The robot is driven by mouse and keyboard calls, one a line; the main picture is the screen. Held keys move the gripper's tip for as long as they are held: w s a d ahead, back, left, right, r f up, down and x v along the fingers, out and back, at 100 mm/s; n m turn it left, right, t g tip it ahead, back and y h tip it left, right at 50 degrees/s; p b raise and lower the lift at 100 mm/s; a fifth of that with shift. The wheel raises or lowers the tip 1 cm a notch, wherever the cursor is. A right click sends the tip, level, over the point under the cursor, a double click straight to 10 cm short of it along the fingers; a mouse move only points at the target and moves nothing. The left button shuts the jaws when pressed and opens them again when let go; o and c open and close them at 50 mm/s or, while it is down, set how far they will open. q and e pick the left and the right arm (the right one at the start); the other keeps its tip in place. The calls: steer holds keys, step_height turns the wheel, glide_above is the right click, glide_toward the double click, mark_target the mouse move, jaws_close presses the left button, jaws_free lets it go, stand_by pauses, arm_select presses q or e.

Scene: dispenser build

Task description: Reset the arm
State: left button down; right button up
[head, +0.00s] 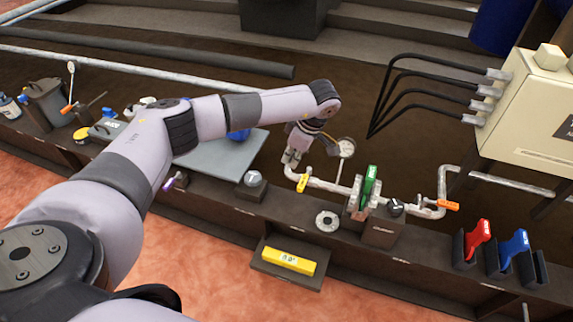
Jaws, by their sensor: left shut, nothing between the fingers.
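My left arm reaches in from the left across the bench. My left gripper (291,157) points down at the middle of the bench, beside a pale pipe (331,187). It is shut and holds nothing. Its fingertips are close to the pipe's left end, and I cannot tell whether they touch it. A round gauge (346,147) stands just to the right of the gripper. My right gripper does not show.
A yellow block (289,261) lies on a front shelf. Red (479,233) and blue (513,248) handles stand at right, below a beige box (535,105) with black cables. A grey plate (215,160) lies partly behind my arm.

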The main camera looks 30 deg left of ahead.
arm_select(q)
steer(key=shift+v, duration=0.85)
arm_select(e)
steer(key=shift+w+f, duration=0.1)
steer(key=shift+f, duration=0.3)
arm_select(q)
steer(key=shift+a, duration=0.15)
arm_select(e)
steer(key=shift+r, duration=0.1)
